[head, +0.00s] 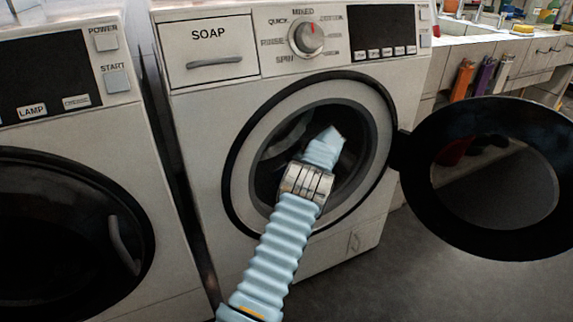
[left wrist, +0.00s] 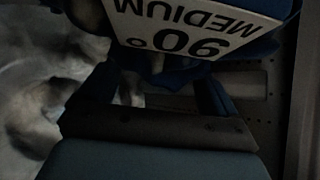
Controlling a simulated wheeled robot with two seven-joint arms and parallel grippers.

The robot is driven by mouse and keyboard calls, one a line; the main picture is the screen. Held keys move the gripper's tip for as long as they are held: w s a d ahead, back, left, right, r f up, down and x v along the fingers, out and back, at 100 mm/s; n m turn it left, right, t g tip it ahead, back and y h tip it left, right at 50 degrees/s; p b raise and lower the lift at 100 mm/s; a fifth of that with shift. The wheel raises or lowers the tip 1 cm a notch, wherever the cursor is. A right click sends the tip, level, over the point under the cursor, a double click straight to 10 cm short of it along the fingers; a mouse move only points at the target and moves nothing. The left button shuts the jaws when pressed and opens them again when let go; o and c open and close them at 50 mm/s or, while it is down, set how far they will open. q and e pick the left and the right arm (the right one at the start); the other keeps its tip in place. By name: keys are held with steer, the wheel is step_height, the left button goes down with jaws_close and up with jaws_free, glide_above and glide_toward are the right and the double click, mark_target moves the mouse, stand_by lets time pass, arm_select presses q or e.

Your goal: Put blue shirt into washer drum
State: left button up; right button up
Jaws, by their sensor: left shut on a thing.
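The washer (head: 345,150) stands open in the head view, its round door (head: 425,185) swung out to the right. My left arm reaches up from the bottom through the opening into the dark drum (head: 363,150). In the head view the arm hides the gripper's fingers and the shirt. In the left wrist view my left gripper (left wrist: 155,82) is shut on the blue shirt (left wrist: 262,45), which carries a white label (left wrist: 190,22) reading "90 MEDIUM". Perforated drum wall (left wrist: 285,85) shows at the right there. My right gripper is in neither view.
A second washer (head: 75,200) with a closed dark door stands close at the left. A soap drawer (head: 208,50) and a dial (head: 312,37) sit above the opening. Coloured items (head: 485,77) and a counter (head: 470,30) are at the back right. Grey floor (head: 400,275) is bare in front.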

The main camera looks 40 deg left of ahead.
arm_select(q)
steer(key=shift+f+b, duration=0.7)
steer(key=shift+f, duration=0.35)
steer(key=o, duration=1)
steer(key=shift+c, duration=0.2)
steer(key=v, duration=0.7)
steer(key=shift+d+r+p, duration=0.1)
steer(key=shift+r+p, duration=0.05)
steer(key=shift+p, duration=0.25)
steer(key=shift+r, duration=0.1)
steer(key=shift+d, duration=0.1)
